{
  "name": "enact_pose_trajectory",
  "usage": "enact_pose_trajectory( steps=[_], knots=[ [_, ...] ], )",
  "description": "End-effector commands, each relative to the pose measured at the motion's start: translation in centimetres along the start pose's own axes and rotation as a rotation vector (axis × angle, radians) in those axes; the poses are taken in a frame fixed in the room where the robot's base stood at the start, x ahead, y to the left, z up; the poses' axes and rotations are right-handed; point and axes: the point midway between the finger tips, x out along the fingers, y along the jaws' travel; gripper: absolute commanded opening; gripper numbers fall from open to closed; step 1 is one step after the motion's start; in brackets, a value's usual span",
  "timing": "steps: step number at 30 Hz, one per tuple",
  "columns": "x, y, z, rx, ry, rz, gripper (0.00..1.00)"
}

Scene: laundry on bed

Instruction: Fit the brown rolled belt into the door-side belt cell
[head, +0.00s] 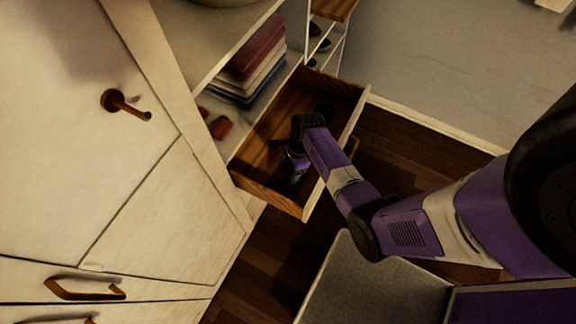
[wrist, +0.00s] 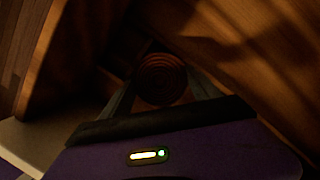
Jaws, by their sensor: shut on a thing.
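The brown rolled belt (wrist: 162,78) shows in the wrist view as a coiled disc between the two fingers of my gripper (wrist: 163,95). My gripper is shut on it. In the head view, my gripper (head: 294,172) reaches down into an open wooden drawer (head: 262,196); the belt cannot be made out there. In the wrist view, dark wooden dividers (wrist: 125,45) and cells show just beyond the belt. Shadow hides which of them is the door-side belt cell, and I cannot tell whether the belt touches a divider.
Folded cloths (head: 252,65) lie on the shelf above the drawer, with a small red item (head: 221,127) nearby. A white cabinet door with a brown handle (head: 125,105) stands to the left. A grey-topped surface (head: 375,285) lies below my arm. Dark wooden floor (head: 405,150) is bare right of the drawer.

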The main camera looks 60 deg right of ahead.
Motion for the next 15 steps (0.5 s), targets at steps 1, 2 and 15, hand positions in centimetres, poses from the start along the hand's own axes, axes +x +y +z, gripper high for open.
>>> enact_pose_trajectory(
  steps=[1, 2, 15],
  knots=[
    [0.16, -0.04, -0.03, 0.000, 0.000, -0.001, 0.17],
    [0.23, -0.04, -0.04, 0.000, 0.000, -0.001, 0.17],
    [0.93, -0.06, -0.21, 0.000, 0.000, -0.002, 0.83]
  ],
)
